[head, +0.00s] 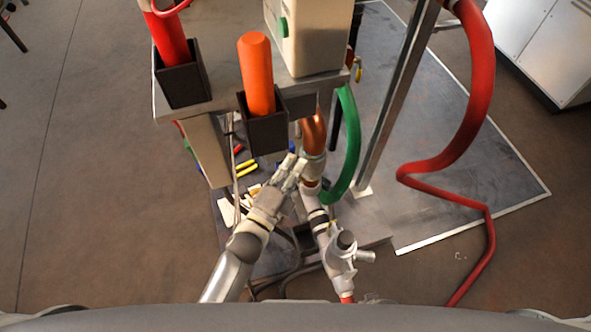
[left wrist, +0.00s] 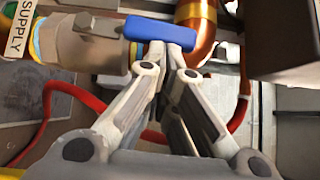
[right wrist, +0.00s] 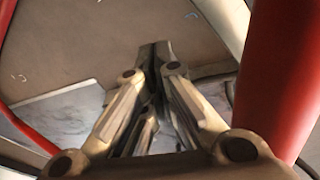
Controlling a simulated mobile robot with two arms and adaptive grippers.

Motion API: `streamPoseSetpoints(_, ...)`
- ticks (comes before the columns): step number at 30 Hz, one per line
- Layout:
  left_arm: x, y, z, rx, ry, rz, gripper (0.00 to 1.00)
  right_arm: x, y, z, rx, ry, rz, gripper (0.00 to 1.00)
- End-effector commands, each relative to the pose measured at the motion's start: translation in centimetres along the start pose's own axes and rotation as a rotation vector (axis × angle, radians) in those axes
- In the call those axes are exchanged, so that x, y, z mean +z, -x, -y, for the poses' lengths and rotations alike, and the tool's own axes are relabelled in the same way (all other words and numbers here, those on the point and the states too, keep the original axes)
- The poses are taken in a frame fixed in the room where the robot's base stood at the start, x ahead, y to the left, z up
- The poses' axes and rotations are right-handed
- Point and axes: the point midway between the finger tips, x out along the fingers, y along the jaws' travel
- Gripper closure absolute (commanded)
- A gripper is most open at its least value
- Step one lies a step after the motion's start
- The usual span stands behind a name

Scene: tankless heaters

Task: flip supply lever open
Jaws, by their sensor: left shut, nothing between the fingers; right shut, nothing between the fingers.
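A blue lever (left wrist: 182,33) lies across the top middle of the left wrist view, beside a metal valve body (left wrist: 85,48). A tag reading SUPPLY (left wrist: 18,28) is at the far left of that valve. My left gripper (left wrist: 167,52) is shut and empty, its fingertips right at the lever's lower edge; I cannot tell whether they touch it. My right gripper (right wrist: 155,50) is shut and empty in the right wrist view.
An orange cylinder (head: 257,75) in a dark holder (head: 266,135) stands just above the left gripper. A green hose (head: 350,150) curves close on the right. A red hose (head: 480,75) hangs farther right, beside a metal post (head: 395,95). Open floor (head: 100,200) is at left.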

Motion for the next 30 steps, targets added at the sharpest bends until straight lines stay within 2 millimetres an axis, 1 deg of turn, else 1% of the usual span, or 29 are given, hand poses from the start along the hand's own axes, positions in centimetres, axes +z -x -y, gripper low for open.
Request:
streamPoseSetpoints(3, 0.2, -0.3, 0.3, 0.002, 0.001, 0.000, 1.00, 0.9, -0.4, 0.1, -0.001, 0.001, 0.006, 1.00)
streamPoseSetpoints(6, 0.3, -0.4, 0.3, 0.001, 0.001, 0.000, 1.00, 1.1, -0.6, 0.1, -0.001, 0.002, 0.007, 1.00)
streamPoseSetpoints(16, 0.4, -0.4, 0.4, 0.000, 0.001, 0.001, 1.00, 1.2, -0.7, 0.1, -0.001, 0.002, 0.007, 1.00)
streamPoseSetpoints(20, 0.4, 0.1, 0.3, 0.001, 0.001, 0.001, 1.00, 1.1, -0.7, 0.1, -0.001, 0.001, 0.007, 1.00)
streamPoseSetpoints(23, 0.4, 1.2, 0.2, 0.003, 0.002, 0.002, 1.00, 1.2, -0.7, 0.1, -0.001, 0.001, 0.007, 1.00)
streamPoseSetpoints(26, 0.3, 2.9, 0.2, 0.003, 0.002, 0.001, 1.00, 1.2, -0.7, 0.1, -0.001, 0.001, 0.007, 1.00)
streamPoseSetpoints(30, 0.3, 5.8, 0.2, 0.005, 0.003, 0.001, 1.00, 1.2, -0.7, 0.1, -0.001, 0.001, 0.007, 1.00)
